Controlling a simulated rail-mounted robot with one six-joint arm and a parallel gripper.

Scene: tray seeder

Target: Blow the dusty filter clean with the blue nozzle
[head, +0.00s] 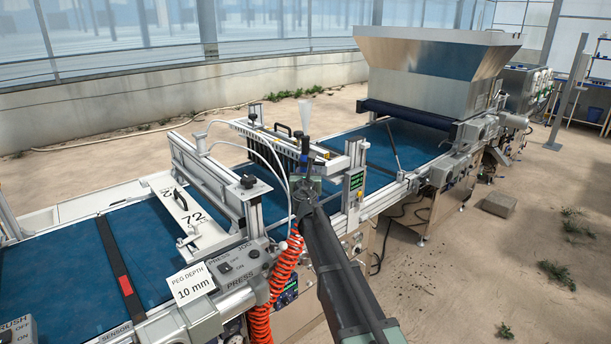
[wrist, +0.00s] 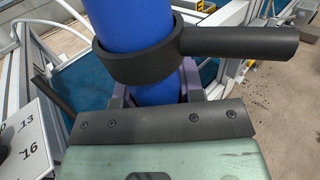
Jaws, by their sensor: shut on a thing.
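My gripper (head: 304,184) is over the press section of the line in the head view. In the wrist view my gripper (wrist: 157,92) is shut on a thick blue cylinder, which looks like the blue nozzle (wrist: 128,20). A black ring (wrist: 140,62) with a black side stub (wrist: 240,41) surrounds it. The nozzle's far end is outside the wrist view. In the head view a pale, narrow cone (head: 305,114) stands just above my gripper; I cannot tell whether it is an object or a jet. I cannot make out the dusty filter in either view.
A coiled orange hose (head: 262,318) hangs at the line's front, left of my arm. A white plate marked 72 (head: 205,232) and a press frame (head: 232,166) stand left of my gripper. A metal hopper (head: 432,60) stands over the blue belt (head: 400,142) at right.

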